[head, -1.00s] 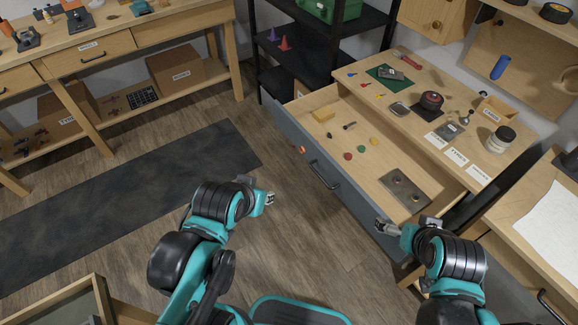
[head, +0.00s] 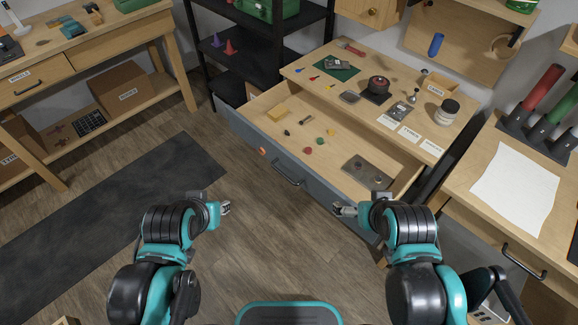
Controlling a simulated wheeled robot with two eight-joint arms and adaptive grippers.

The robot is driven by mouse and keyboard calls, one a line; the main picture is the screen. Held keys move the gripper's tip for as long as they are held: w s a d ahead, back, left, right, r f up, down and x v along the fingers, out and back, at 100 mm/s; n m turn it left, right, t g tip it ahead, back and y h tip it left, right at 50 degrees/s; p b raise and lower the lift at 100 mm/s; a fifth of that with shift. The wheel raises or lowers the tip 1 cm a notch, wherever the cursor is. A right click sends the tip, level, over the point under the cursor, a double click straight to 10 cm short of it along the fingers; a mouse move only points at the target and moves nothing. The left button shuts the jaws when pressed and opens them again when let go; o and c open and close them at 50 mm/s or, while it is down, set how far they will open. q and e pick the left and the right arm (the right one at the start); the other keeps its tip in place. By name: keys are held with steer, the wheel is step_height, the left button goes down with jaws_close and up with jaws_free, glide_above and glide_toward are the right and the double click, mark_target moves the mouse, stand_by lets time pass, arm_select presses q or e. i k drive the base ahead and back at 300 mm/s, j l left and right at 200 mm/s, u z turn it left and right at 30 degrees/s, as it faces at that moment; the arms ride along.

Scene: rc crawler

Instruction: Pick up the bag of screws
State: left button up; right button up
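A flat grey, see-through-looking piece (head: 369,172) lies in the right end of the open drawer (head: 345,145). It has small round dark spots, and I cannot tell for sure whether it is the bag of screws. My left gripper (head: 227,207) is over the floor, left of the drawer front and well apart from it. My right gripper (head: 338,209) is just in front of the drawer's grey front, apart from the flat piece. Both grippers look empty. Their fingers are too small to tell whether they are open or shut.
The worktop behind bears a round dark-red item (head: 378,85), a jar (head: 447,112) and white labels. A side bench (head: 450,185) with white paper (head: 515,190) stands right. The floor between my arms is clear.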

mark_target(399, 111)
steer(key=z, duration=0.45)
steer(key=i+z, duration=0.15)
steer(key=z, duration=0.8)
steer(key=i+z, duration=0.15)
steer(key=z, duration=0.3)
steer(key=i+j+z, duration=0.1)
steer(key=i+j, duration=0.4)
